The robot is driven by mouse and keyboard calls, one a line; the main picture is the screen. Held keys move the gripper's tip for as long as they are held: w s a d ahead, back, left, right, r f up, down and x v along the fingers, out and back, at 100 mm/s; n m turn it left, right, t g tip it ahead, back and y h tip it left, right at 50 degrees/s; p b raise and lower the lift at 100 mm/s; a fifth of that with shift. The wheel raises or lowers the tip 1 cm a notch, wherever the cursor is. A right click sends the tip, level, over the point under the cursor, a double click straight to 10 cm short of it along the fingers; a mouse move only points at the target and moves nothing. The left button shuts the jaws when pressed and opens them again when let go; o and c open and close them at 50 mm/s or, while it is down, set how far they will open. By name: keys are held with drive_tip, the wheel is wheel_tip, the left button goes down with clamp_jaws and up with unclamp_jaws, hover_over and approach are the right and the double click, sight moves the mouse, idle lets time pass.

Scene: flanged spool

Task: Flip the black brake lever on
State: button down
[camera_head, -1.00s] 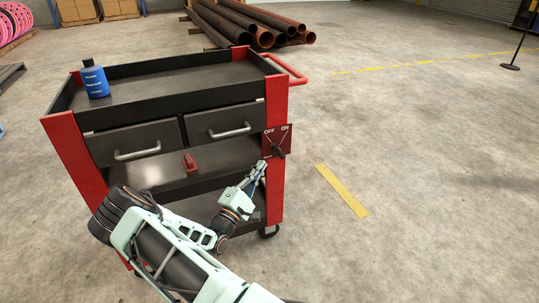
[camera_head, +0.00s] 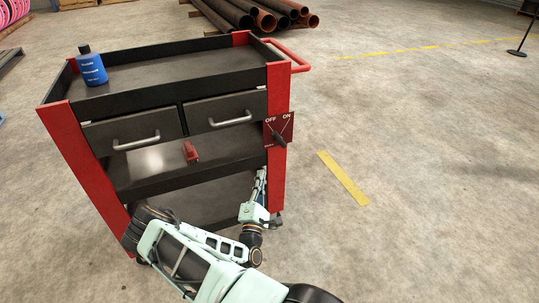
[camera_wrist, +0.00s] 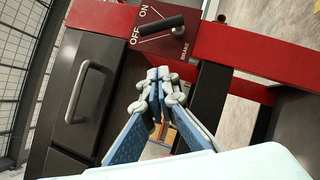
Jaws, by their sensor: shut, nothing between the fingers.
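The black brake lever (camera_head: 279,139) is on a dark red panel (camera_head: 289,124) at the cart's right front post, with OFF on the left and ON on the right. The lever also shows in the wrist view (camera_wrist: 160,24), lying across the panel near both labels; I cannot tell for sure which mark it points to. My gripper (camera_head: 262,173) is below and left of the panel, apart from the lever. In the wrist view my gripper (camera_wrist: 158,76) has its fingertips together with nothing between them, below the lever in the picture.
The red and black cart (camera_head: 66,150) has two drawers with bar handles, a blue bottle (camera_head: 91,66) on top and a small red object (camera_head: 190,152) on its shelf. A red push handle (camera_head: 290,55) sticks out at the right.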

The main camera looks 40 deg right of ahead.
sight(278, 137)
drive_tip(key=s+d+r+b+x, duration=0.1)
drive_tip(key=s+b+x, duration=0.1)
drive_tip(key=x, duration=1)
drive_tip(key=shift+w+d+r+b, duration=0.25)
drive_tip(key=shift+d+b, duration=0.15)
drive_tip(key=shift+d, duration=0.1)
drive_tip(key=shift+r+p, duration=0.1)
drive_tip(key=shift+p, duration=0.35)
drive_tip(key=shift+d+m, duration=0.1)
drive_tip(key=shift+m, duration=0.2)
